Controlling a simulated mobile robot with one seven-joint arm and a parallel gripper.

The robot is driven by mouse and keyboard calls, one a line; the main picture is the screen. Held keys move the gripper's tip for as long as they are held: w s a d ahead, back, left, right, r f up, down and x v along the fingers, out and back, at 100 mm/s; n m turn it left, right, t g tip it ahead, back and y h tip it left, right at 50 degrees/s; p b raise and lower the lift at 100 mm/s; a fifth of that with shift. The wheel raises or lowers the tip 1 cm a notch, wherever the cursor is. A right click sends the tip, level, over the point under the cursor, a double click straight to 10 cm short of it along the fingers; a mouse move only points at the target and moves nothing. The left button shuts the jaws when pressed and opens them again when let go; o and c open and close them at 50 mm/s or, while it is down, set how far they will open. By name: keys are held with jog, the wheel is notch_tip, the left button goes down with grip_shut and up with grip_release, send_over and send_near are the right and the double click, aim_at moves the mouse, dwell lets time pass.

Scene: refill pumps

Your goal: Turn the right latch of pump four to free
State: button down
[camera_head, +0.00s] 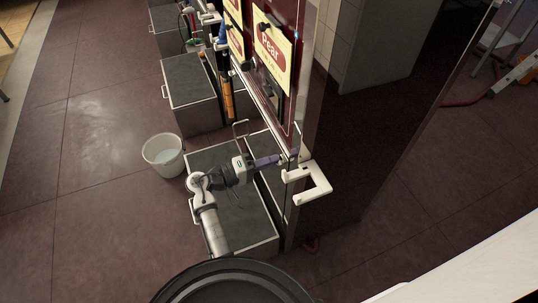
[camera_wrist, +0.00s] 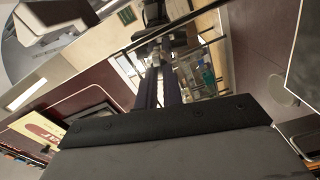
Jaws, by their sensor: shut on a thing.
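My gripper (camera_head: 276,159) reaches right from the white arm to the lower edge of the dark red pump panel (camera_head: 293,100). Its purple fingers are close together, shut on a small part at the panel's lower edge, apparently the latch. That part is mostly hidden behind the fingertips, so its angle cannot be told. In the wrist view the gripper (camera_wrist: 160,72) points away from the camera, with a small grey piece at its tips. A yellow sign (camera_head: 272,45) reading "Pear" is on the panel. The pump's number does not show.
A white bracket (camera_head: 308,182) sticks out just right of my gripper. Grey-topped boxes stand below, one (camera_head: 188,80) farther back. A white bucket (camera_head: 163,155) stands on the floor at the left. The tiled floor further left is clear.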

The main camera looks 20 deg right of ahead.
jog(key=shift+n+p, duration=0.95)
jog(key=shift+n, duration=0.25)
jog(key=c, duration=1.5)
grip_release()
jog(key=shift+c, duration=0.2)
jog(key=a+b, duration=0.3)
jog(key=a, duration=1.1)
jog(key=shift+s, duration=0.25)
